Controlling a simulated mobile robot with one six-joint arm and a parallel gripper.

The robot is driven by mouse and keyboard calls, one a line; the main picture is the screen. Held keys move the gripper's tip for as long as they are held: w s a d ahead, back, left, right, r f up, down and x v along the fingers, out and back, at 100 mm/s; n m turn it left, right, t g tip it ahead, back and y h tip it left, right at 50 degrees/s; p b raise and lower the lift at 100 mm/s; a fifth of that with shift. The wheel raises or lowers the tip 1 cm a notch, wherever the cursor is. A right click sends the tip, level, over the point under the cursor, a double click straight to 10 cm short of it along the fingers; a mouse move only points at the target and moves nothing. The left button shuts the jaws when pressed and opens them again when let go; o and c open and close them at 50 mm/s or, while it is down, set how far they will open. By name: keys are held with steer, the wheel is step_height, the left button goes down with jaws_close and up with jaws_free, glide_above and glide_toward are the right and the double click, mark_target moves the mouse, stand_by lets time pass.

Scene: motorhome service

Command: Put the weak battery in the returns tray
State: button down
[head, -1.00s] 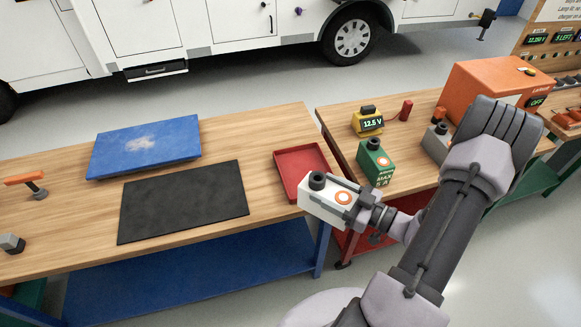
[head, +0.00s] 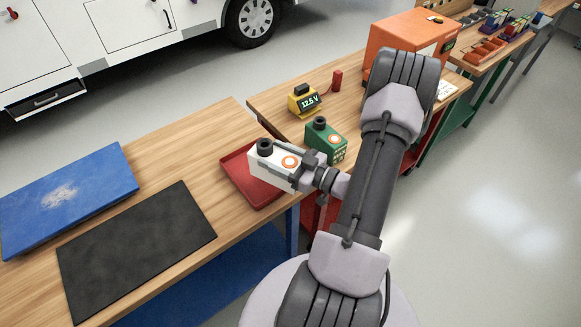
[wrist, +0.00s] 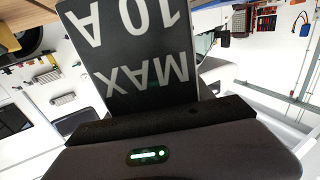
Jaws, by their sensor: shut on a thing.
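A white battery (head: 265,171) with a dark round cap and an orange ring is held in my gripper (head: 297,174), in the head view. Its dark face reads "MAX 10 A", upside down in the wrist view (wrist: 135,60). My gripper is shut on it. The battery overlaps the red tray (head: 239,180) in the head view and covers its right part. It looks raised over the tray, but I cannot tell the gap. The visible part of the tray is empty. I see no label on the tray.
A green battery (head: 325,143) stands just behind the held one on the right bench. Beside it are a yellow meter (head: 304,101) reading 12.5 V and a red probe (head: 337,80). A black mat (head: 135,250) and blue slab (head: 65,197) lie on the left bench.

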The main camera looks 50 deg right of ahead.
steer(key=w+f+b, duration=0.1)
steer(key=w, duration=0.1)
steer(key=w+f+b, duration=0.1)
steer(key=w+f, duration=0.1)
steer(key=w, duration=0.1)
steer(key=w+f+b, duration=0.1)
steer(key=w+b, duration=0.1)
steer(key=shift+w+f, duration=0.2)
steer(key=shift+w, duration=0.15)
steer(key=shift+r, duration=0.15)
steer(key=shift+c, duration=2)
jaws_free()
steer(key=shift+a, duration=0.1)
